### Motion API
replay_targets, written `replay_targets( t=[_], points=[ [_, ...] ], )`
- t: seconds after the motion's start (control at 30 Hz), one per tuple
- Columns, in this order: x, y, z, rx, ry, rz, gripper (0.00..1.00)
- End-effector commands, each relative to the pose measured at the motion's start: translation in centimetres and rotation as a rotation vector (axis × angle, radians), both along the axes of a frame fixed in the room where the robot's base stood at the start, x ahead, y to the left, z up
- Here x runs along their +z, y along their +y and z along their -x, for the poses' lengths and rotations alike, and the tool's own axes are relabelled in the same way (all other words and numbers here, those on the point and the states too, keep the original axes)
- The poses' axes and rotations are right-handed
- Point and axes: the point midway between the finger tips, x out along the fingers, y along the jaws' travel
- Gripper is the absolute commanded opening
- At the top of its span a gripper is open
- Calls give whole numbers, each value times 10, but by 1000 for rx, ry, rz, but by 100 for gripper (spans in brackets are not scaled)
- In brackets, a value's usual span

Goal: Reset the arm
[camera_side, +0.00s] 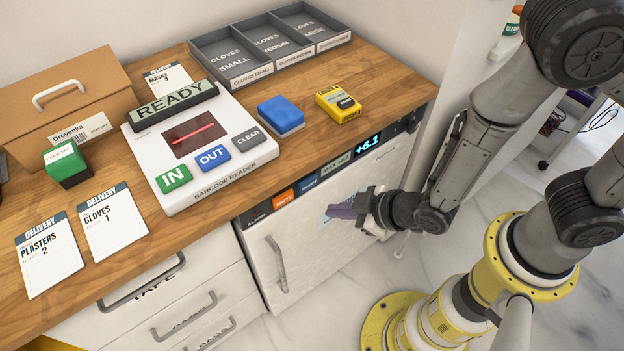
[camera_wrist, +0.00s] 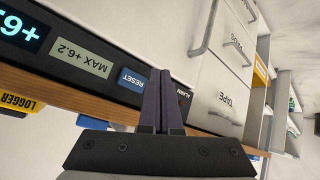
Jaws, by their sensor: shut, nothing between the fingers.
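My gripper (camera_side: 342,211) is in front of the white fridge door under the counter, below the control strip, apart from anything on the counter. Its dark purple fingers are together with nothing between them. In the wrist view my gripper (camera_wrist: 160,80) shows its two fingers side by side in front of the control strip (camera_wrist: 100,65). The strip carries a display reading +6.1, a MAX label and a blue RESET button (camera_wrist: 131,80).
The wooden counter (camera_side: 385,85) holds a barcode reader (camera_side: 240,165) reading READY, a grey glove tray (camera_side: 270,45), a blue block (camera_side: 281,114), a yellow logger (camera_side: 338,103), a green box (camera_side: 66,163), a cardboard box (camera_side: 75,95) and delivery cards (camera_side: 47,255). Drawers (camera_side: 170,305) are below.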

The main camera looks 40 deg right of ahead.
Motion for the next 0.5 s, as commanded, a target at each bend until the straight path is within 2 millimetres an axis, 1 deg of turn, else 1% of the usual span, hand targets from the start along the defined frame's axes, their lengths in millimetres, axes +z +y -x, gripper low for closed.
replay_targets(
  t=[0.07,0.17,0.27,0.33,0.43,0.5],
  points=[
    [5,0,-3,-9,8,-12,0],
    [24,-2,-11,-39,40,-54,0],
    [58,-10,-20,-84,95,-116,0],
    [87,-21,-24,-118,135,-158,0],
    [128,-44,-20,-164,187,-200,0],
    [155,-63,-13,-197,217,-218,0]
  ],
)
